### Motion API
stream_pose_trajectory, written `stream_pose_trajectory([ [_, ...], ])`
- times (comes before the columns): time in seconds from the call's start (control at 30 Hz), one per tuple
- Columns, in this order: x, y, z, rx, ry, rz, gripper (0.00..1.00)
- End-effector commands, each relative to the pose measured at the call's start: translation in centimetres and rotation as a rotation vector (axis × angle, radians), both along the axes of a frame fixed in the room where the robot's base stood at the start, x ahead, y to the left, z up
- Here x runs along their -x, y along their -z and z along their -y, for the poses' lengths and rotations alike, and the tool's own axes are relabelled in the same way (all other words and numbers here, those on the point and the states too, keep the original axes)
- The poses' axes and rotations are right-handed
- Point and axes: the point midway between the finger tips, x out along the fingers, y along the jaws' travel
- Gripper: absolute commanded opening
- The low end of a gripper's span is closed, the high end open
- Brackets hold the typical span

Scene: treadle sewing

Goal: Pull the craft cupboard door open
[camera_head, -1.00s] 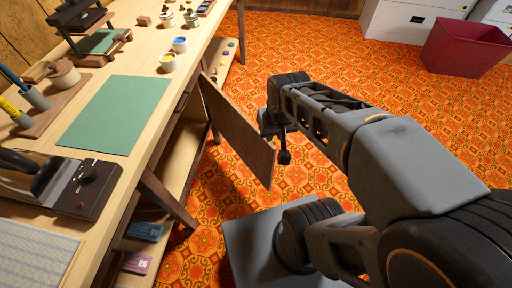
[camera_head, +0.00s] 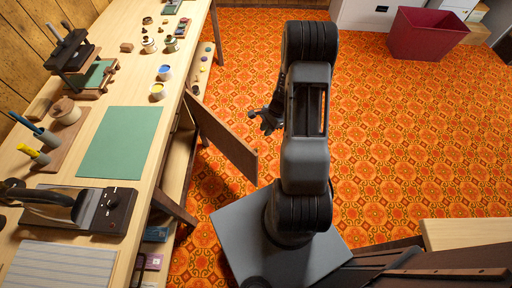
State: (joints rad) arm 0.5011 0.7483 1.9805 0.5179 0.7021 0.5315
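The craft cupboard door (camera_head: 222,137) is a brown wooden panel under the long worktable (camera_head: 128,165). It stands swung out from the table's front, at an angle over the carpet. No handle is clear on the side that I see. My gripper (camera_head: 259,120) hangs over the carpet to the right of the door, with a gap between them in the picture. Its small dark fingers look spread, with nothing between them. My arm hides part of the gripper's right side.
Patterned orange carpet (camera_head: 400,140) is clear to the right. A red bin (camera_head: 428,35) and a white cabinet (camera_head: 362,14) stand at the back. Dark wooden furniture (camera_head: 430,275) with a light top is at lower right. A green mat (camera_head: 120,140) and tools lie on the table.

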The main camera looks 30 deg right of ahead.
Motion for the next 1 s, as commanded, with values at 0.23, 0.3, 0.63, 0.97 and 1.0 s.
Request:
stream_pose_trajectory([
  [0.23, 0.2, 4.8, -1.5, -0.003, 0.005, -0.006, 0.21],
  [0.3, 0.3, 6.1, -2.0, -0.002, 0.004, -0.005, 0.21],
  [0.63, 0.4, 10.8, -4.1, -0.002, 0.005, -0.004, 0.21],
  [0.97, 0.5, 12.5, -5.0, -0.001, 0.004, -0.003, 0.21],
  [1.0, 0.5, 12.5, -5.0, -0.001, 0.004, -0.003, 0.21],
])
